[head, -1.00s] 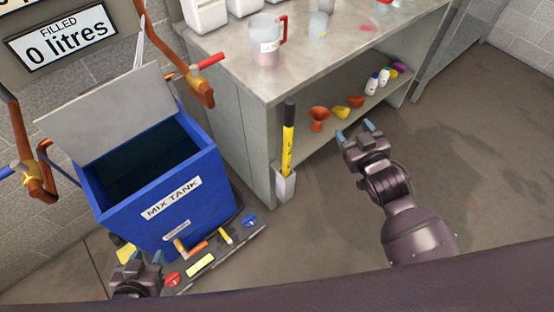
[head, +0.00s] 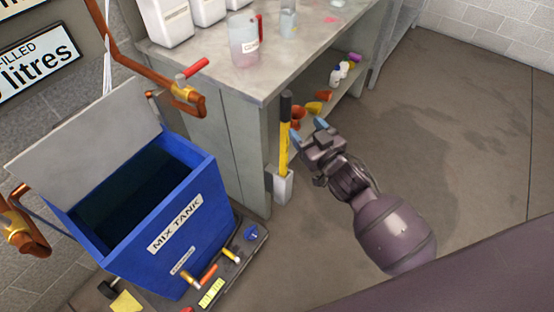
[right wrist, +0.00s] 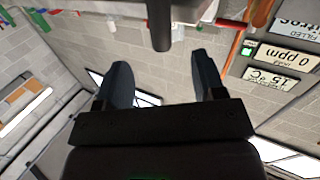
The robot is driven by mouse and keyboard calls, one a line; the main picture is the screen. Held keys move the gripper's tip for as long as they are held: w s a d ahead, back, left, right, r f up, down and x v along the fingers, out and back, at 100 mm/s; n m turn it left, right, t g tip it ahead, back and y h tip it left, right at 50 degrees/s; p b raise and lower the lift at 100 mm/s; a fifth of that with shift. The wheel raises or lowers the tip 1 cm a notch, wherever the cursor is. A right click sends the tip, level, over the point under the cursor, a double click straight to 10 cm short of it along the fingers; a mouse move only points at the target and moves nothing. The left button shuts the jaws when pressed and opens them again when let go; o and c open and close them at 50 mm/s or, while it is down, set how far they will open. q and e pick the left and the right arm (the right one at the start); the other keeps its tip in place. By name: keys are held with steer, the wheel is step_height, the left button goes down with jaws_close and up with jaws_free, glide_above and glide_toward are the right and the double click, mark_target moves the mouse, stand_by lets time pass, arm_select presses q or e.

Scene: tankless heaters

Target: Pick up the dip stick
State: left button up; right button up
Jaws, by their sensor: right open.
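The dip stick (head: 285,140) is a yellow stick with a black top. It stands upright in a small white holder (head: 282,186) at the corner of the workbench. My right gripper (head: 308,130) is open and empty, just to the right of the stick, with its blue-tipped fingers pointing up and toward it. In the right wrist view, a dark rounded rod end (right wrist: 159,25), likely the stick's black top, shows beyond and between the two open fingers (right wrist: 160,80). I cannot tell that anything touches it. My left gripper is not in the head view.
The workbench (head: 225,60) carries a jug (head: 243,42) and white containers. Its lower shelf holds funnels (head: 314,107) and bottles (head: 337,75). The floor at right is clear.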

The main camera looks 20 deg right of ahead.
mark_target(289, 109)
steer(key=shift+m, duration=0.5)
steer(key=w, duration=0.2)
steer(key=w+a, duration=0.1)
steer(key=w, duration=0.1)
steer(key=shift+w+b, duration=0.3)
steer(key=shift+b, duration=0.1)
steer(key=shift+w+a, duration=0.15)
steer(key=shift+w, duration=0.45)
steer(key=w, duration=0.2)
steer(key=w+b, duration=0.1)
steer(key=shift+w+a+f, duration=0.1)
steer(key=shift+w+a, duration=0.15)
steer(key=shift+w, duration=0.15)
steer(key=shift+w+a, duration=0.1)
steer(key=shift+w, duration=0.35)
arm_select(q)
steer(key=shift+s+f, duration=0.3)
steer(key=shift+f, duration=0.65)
